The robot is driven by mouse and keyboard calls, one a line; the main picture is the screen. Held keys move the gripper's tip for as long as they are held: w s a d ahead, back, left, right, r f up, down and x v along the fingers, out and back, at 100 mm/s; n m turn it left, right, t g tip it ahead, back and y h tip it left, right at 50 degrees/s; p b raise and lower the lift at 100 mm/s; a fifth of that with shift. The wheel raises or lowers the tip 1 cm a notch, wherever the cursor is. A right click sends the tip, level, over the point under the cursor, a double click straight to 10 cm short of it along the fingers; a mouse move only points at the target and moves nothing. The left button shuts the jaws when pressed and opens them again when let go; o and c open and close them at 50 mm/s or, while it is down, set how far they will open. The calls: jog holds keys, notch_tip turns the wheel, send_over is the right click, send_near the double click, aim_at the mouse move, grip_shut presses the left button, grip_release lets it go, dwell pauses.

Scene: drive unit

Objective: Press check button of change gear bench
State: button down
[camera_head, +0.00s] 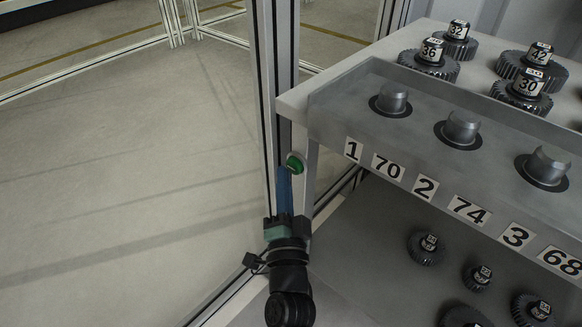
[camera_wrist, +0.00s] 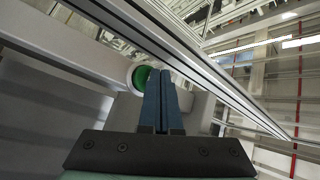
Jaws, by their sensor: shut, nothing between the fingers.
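The check button is a round green button (camera_head: 295,163) with a pale rim, on the left end of the gear bench (camera_head: 342,106), beside an upright aluminium post. In the wrist view the green button (camera_wrist: 143,76) shows just left of my fingertips, partly covered by them. My gripper (camera_head: 284,172) is shut and empty, its blue fingers pointing up toward the button. The fingers also show in the wrist view (camera_wrist: 162,75), pressed together. The tips are very near the button; I cannot tell whether they touch it.
The bench top holds several numbered gears (camera_head: 429,62) and metal pegs (camera_head: 461,128), with number labels along its front. A lower shelf (camera_head: 370,240) carries smaller gears. The aluminium post (camera_head: 274,90) stands close behind my fingers. Open floor (camera_head: 120,170) lies to the left.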

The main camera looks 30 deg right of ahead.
jog(key=shift+w+d+b, duration=0.15)
jog(key=shift+d+b, duration=0.2)
jog(key=shift+d, duration=0.1)
dwell(0.3)
jog(key=shift+a, duration=0.1)
jog(key=shift+s+a+p, duration=0.3)
jog(key=shift+a+p, duration=0.45)
jog(key=shift+p, duration=0.1)
jog(key=s+a+p, duration=0.2)
jog(key=a+p, duration=0.2)
jog(key=a, duration=0.1)
jog(key=shift+a+p, duration=0.35)
dwell(0.5)
